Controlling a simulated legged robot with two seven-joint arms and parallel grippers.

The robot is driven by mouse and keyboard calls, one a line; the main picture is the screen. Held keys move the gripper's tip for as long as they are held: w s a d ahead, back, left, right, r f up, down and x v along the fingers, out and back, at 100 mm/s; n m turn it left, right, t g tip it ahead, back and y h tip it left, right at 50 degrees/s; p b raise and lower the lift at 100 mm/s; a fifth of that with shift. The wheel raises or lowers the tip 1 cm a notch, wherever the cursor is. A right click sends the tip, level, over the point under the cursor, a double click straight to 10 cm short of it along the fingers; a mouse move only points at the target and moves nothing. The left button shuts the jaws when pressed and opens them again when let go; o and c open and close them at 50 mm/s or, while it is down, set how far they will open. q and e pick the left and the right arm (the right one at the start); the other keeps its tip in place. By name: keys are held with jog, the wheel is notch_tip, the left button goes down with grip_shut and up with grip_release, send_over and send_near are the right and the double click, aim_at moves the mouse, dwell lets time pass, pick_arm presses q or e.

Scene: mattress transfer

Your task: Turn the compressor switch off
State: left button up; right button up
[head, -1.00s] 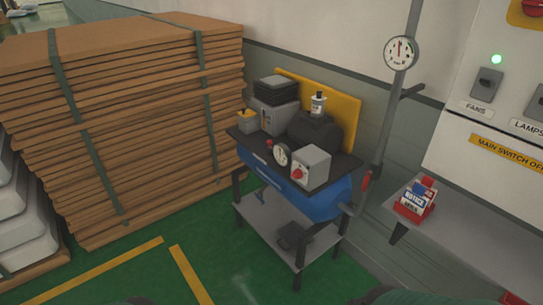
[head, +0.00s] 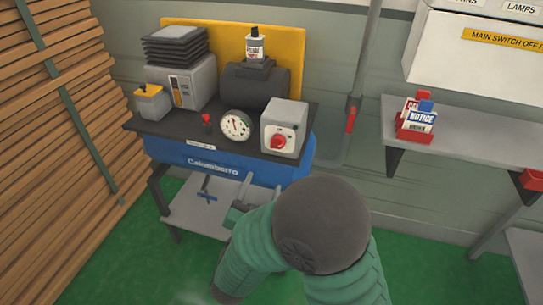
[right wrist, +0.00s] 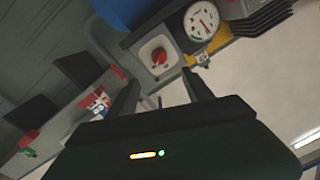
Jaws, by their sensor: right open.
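The compressor (head: 225,160) is a blue tank under a dark top on a grey stand, in the middle of the head view. Its switch is a red rotary knob (head: 278,142) on a light grey box at the top's right front corner. The knob also shows in the right wrist view (right wrist: 159,56), just beyond the fingers. My right gripper (right wrist: 164,88) is open and empty, its fingers pointing toward the switch box and apart from it. In the head view my right arm mostly hides that gripper, low in front of the stand. My left gripper is out of view.
A pressure gauge (head: 235,125) and a small red-topped lever (head: 207,121) sit left of the switch box. A wall shelf (head: 455,135) with a notice holder is at the right. Stacked boards (head: 60,150) stand at the left. Green floor shows beside the stand.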

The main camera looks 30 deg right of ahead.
send_near(277, 147)
jog(key=d, duration=0.1)
jog(key=x, duration=0.2)
jog(key=b+x, duration=0.1)
jog(key=x, duration=0.2)
jog(key=w+x, duration=0.1)
jog(key=x, duration=0.1)
jog(key=shift+w+a, duration=0.15)
jog(key=shift+w, duration=0.05)
jog(key=shift+w+d+f, duration=0.1)
jog(key=shift+w+d, duration=0.1)
jog(key=shift+d, duration=0.4)
jog(key=shift+a, duration=0.2)
jog(key=c, duration=0.8)
grip_shut()
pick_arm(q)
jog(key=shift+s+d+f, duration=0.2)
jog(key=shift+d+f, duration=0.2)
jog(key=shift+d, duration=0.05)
